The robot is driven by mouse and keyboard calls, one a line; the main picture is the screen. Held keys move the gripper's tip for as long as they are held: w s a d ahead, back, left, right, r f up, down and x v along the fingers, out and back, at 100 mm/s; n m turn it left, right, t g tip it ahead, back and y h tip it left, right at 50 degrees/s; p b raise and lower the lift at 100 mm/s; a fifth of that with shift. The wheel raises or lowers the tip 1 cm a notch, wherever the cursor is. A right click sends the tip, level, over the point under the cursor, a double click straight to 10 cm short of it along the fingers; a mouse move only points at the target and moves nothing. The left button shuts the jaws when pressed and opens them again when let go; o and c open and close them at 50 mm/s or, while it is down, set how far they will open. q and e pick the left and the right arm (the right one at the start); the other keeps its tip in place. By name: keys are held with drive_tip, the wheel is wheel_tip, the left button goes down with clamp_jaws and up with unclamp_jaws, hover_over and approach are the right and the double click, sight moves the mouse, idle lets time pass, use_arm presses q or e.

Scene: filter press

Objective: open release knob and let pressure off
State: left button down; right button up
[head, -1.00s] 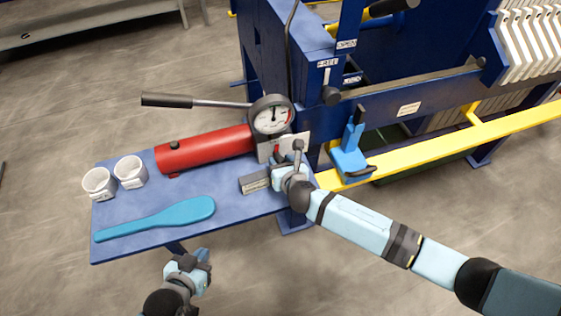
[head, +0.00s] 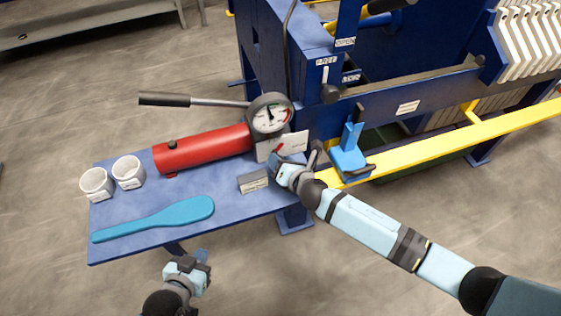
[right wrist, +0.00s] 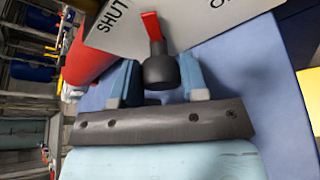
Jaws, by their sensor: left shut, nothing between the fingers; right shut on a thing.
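The release knob (right wrist: 160,71) is black with a red pointer (right wrist: 151,27). It sits at the white plate (right wrist: 190,22) beside the red pump cylinder (head: 203,149). The pointer lies between the SHUT lettering and a partly cut-off word starting with O. My right gripper (right wrist: 160,85) is shut on the knob, one blue finger on each side; it also shows in the head view (head: 279,161). The pressure gauge (head: 270,114) stands above the plate; its needle points roughly upward, its reading too small to tell. My left gripper (head: 202,257) is shut and empty, below the bench's front edge.
The pump handle (head: 195,101) extends left. A blue clamp-like part (head: 350,157) and yellow rail (head: 450,140) lie right of my right gripper.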

drive_tip(key=o, duration=0.6)
drive_tip(key=shift+o, duration=0.2)
drive_tip(key=v, duration=1.4)
